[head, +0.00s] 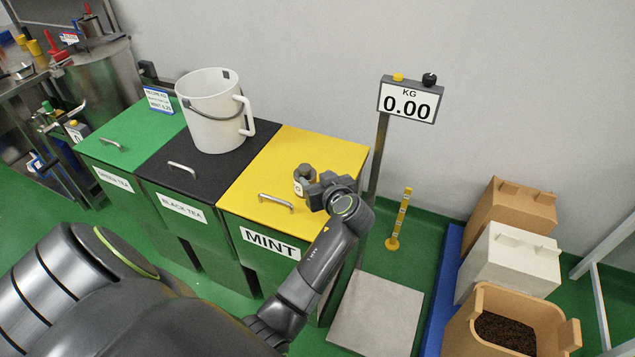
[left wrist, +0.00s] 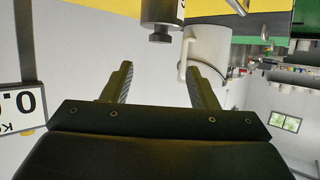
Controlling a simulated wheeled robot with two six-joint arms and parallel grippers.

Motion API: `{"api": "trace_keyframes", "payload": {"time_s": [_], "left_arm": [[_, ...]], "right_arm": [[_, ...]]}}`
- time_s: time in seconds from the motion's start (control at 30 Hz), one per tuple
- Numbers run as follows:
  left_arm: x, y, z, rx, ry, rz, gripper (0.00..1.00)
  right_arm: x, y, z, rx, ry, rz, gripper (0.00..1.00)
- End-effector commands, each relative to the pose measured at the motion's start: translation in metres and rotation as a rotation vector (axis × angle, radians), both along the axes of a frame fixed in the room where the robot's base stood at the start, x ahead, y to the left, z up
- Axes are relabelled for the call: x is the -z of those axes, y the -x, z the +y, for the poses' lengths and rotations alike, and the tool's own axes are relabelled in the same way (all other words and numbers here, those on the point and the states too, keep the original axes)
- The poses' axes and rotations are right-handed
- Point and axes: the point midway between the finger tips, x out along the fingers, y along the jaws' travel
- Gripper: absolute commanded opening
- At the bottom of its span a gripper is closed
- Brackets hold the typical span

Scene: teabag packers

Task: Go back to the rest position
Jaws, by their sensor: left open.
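My left gripper (head: 318,190) is over the right side of the yellow MINT bin lid (head: 325,150). In the left wrist view its two fingers (left wrist: 160,82) are spread apart with nothing between them. A small grey weight with a knob and a pale label (head: 303,178) stands on the yellow lid, just beyond the gripper. It also shows in the left wrist view (left wrist: 160,15), ahead of the fingertips and apart from them. My right gripper is not in view.
A white bucket (head: 212,125) stands on the black tea bin lid (head: 165,175); the green tea bin (head: 100,150) is left. A scale (head: 380,310) with a 0.00 display (head: 407,102) stands right, its platform empty. Crates, including a brown one (head: 550,340), line the right side.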

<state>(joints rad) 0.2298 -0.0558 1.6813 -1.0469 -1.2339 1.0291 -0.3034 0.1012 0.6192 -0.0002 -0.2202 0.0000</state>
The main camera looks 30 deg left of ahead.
Motion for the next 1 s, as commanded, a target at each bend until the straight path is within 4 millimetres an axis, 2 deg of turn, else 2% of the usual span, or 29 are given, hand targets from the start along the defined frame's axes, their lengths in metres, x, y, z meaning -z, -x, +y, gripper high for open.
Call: {"api": "trace_keyframes", "payload": {"time_s": [0.3, 0.47, 0.57, 0.67, 0.83, 0.9, 1.0], "left_arm": [[0.0, 0.0, 0.0, 0.0, 0.0, 0.0, 0.53], [0.001, 0.001, 0.0, -0.001, 0.0, 0.002, 0.53], [0.008, 0.011, 0.004, 0.003, 0.01, 0.029, 0.53], [0.026, 0.038, 0.011, 0.022, 0.045, 0.111, 0.53], [0.066, 0.12, 0.02, 0.133, 0.143, 0.344, 0.53], [0.076, 0.156, 0.018, 0.208, 0.182, 0.439, 0.53], [0.083, 0.199, 0.01, 0.324, 0.226, 0.552, 0.53]], "right_arm": [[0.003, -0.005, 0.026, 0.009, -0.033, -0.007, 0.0], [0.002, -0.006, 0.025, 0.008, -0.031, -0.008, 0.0], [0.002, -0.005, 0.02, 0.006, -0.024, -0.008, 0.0], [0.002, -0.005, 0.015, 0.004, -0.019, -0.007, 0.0], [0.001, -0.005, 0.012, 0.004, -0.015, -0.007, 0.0], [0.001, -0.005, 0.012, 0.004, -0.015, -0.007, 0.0], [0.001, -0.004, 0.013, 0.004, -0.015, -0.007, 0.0]]}}
